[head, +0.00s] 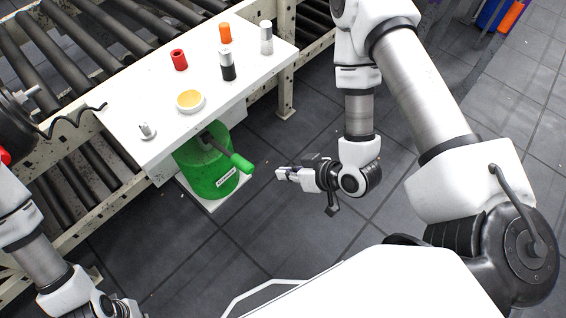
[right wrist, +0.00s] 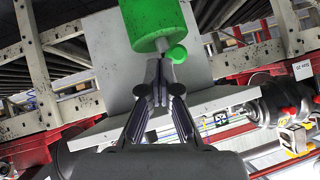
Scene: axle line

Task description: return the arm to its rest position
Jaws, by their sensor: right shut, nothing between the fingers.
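My right arm bends down from the upper right in the head view. Its gripper (head: 284,174) is shut and empty, over the floor to the right of a green cylinder (head: 208,172) with a handle. In the right wrist view the shut fingers (right wrist: 161,92) appear just below the green cylinder (right wrist: 155,20) and its green knob (right wrist: 176,54); whether they touch cannot be told there, but the head view shows a gap. My left arm comes in at the lower left of the head view; its fingers are not clearly visible.
A white table (head: 140,105) holds a red cylinder (head: 179,60), an orange one (head: 225,33), a black-and-silver one (head: 228,66), a grey one (head: 266,38), a round yellow-topped dish (head: 190,101) and a small metal part (head: 146,130). Roller conveyors (head: 70,65) run behind. Grey floor is clear around my right gripper.

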